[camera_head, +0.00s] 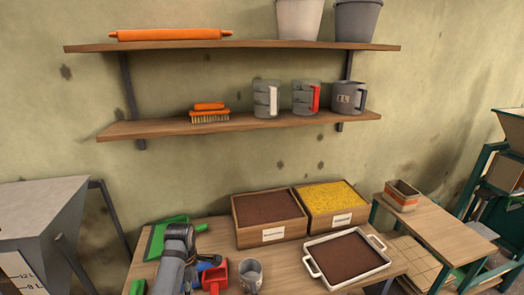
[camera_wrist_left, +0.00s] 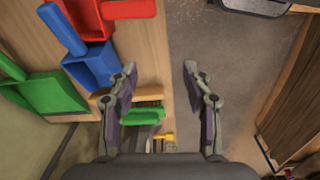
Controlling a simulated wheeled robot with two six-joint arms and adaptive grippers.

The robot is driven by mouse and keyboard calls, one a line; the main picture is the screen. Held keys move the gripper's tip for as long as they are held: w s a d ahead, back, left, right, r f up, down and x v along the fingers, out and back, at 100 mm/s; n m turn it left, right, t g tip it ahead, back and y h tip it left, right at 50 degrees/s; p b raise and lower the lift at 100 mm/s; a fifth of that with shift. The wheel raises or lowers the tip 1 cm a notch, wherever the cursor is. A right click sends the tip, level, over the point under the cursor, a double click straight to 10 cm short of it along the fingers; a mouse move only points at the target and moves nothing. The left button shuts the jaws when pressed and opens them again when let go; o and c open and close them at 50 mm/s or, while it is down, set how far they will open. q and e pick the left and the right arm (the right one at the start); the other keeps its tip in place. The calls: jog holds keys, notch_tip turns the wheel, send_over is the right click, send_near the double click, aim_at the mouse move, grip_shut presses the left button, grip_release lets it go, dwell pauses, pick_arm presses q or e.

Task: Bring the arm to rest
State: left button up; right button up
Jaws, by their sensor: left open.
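My left arm (camera_head: 178,250) rises at the front left of the workbench in the head view; its fingertips cannot be made out there. In the left wrist view my left gripper (camera_wrist_left: 161,78) is open, its two fingers wide apart with nothing between them. It appears over the bench edge and the grey floor. A blue scoop (camera_wrist_left: 92,66) and a green brush (camera_wrist_left: 142,115) show beside the left finger, seemingly not held. My right gripper is in neither view.
The workbench (camera_head: 220,230) bears a red scoop (camera_head: 215,277), a grey mug (camera_head: 251,275), a brown-filled box (camera_head: 268,236), a yellow-filled box (camera_head: 335,221) and a white tray (camera_head: 376,268). Shelves (camera_head: 240,124) hang behind. A grey hopper (camera_head: 40,215) stands left. Floor (camera_wrist_left: 225,70) shows beside the bench.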

pick_arm(q)
jog(key=s+a+f+m+t, duration=0.1)
jog(key=s+a+f+m, duration=0.1)
jog(key=s+m, duration=0.4)
jog(key=s+a+f+m+t, duration=0.1)
jog(key=s+f+m, duration=0.1)
jog(key=s+m, duration=0.4)
jog(key=s+r+m+t, duration=0.2)
jog(key=s+r+m, duration=0.2)
jog(key=s+m, duration=0.45)
jog(key=s+a+f+g+b, duration=0.1)
jog(key=s+f+b, duration=0.1)
jog(key=f, duration=1.4)
jog(key=s+a+f+g+b, duration=0.1)
jog(key=s+a+f+b, duration=0.1)
jog(key=f, duration=1.5)
jog(key=s+f+g+b, duration=0.1)
jog(key=s+f+b, duration=0.1)
jog(key=s+f, duration=1.4)
jog(key=shift+s+a+f+n, duration=0.2)
jog(key=shift+s+a+n, duration=0.15)
jog(key=shift+s, duration=0.4)
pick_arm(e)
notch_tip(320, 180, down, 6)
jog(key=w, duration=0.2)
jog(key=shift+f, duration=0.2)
